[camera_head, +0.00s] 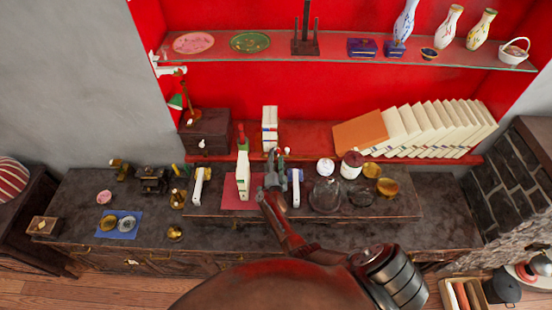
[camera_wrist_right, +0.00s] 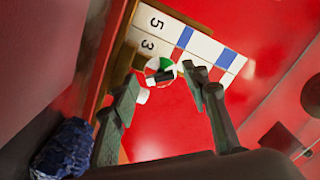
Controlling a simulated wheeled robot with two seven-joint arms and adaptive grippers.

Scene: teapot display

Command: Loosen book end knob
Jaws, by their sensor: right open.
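A small round knob-like piece (camera_wrist_right: 160,70), patterned white, green and red with a dark bar across it, shows in the right wrist view. It lies between and just beyond the fingertips of my right gripper (camera_wrist_right: 163,84). The fingers are apart, and I see no clear contact with it. Behind it is a pale panel (camera_wrist_right: 190,42) with the numbers 5 and 3 and blue and red blocks. In the head view my right gripper (camera_head: 273,166) is in front of the upright white block (camera_head: 270,120), over the raised counter, and largely hides the knob. My left gripper is not in view.
Leaning books (camera_head: 430,132) fill the shelf at right. Glass jars (camera_head: 326,195) stand on the counter. A dark blue rough object (camera_wrist_right: 62,150) is at lower left in the wrist view.

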